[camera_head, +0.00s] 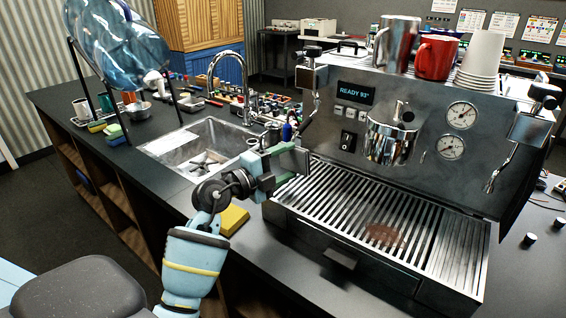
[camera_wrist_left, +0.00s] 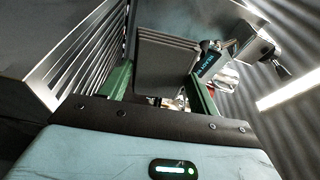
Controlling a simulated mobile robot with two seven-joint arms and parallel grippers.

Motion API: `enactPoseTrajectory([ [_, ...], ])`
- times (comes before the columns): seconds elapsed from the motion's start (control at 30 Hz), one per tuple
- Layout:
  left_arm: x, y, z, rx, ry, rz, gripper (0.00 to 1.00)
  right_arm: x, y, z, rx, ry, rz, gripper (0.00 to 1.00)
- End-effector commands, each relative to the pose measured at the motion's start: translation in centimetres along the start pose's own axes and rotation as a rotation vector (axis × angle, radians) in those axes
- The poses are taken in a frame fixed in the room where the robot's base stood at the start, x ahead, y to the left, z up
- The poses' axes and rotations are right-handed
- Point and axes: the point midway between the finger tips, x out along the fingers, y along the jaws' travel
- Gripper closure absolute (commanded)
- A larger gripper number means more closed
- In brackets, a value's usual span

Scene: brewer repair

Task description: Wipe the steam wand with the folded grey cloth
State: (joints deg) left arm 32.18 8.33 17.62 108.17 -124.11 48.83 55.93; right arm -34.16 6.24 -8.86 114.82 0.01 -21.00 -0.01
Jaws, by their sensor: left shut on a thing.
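The espresso machine (camera_head: 350,130) stands on the dark counter. A thin steam wand (camera_head: 314,100) hangs from the block at its left end. My left gripper (camera_head: 290,160) is just below that wand, beside the left end of the drip tray. In the left wrist view its green fingers (camera_wrist_left: 160,85) are shut on a grey layered pad, the folded grey cloth (camera_wrist_left: 165,62). In the head view the cloth is mostly hidden by the gripper, and I cannot tell whether it touches the wand. My right gripper is not in view.
The slatted drip tray (camera_head: 350,215) has a brown stain. A steel pitcher (camera_head: 390,135) is on the machine's front. A red mug (camera_head: 436,57) and stacked cups (camera_head: 482,60) stand on top. A yellow block (camera_head: 234,219) lies by my arm; the sink (camera_head: 195,145) is behind.

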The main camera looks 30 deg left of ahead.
Motion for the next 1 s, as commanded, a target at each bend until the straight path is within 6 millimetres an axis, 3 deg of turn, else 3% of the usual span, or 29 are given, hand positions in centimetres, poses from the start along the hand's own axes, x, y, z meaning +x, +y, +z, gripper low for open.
enactPoseTrajectory([
  [0.17, 0.0, -0.1, 0.4, 0.001, 0.000, -0.001, 0.56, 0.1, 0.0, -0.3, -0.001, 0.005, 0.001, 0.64],
  [0.6, -0.5, -0.4, 3.6, 0.000, -0.001, -0.001, 0.56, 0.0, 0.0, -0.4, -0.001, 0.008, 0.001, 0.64],
  [1.0, -0.6, -0.4, 4.0, 0.000, 0.000, -0.001, 0.56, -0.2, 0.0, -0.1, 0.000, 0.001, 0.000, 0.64],
])
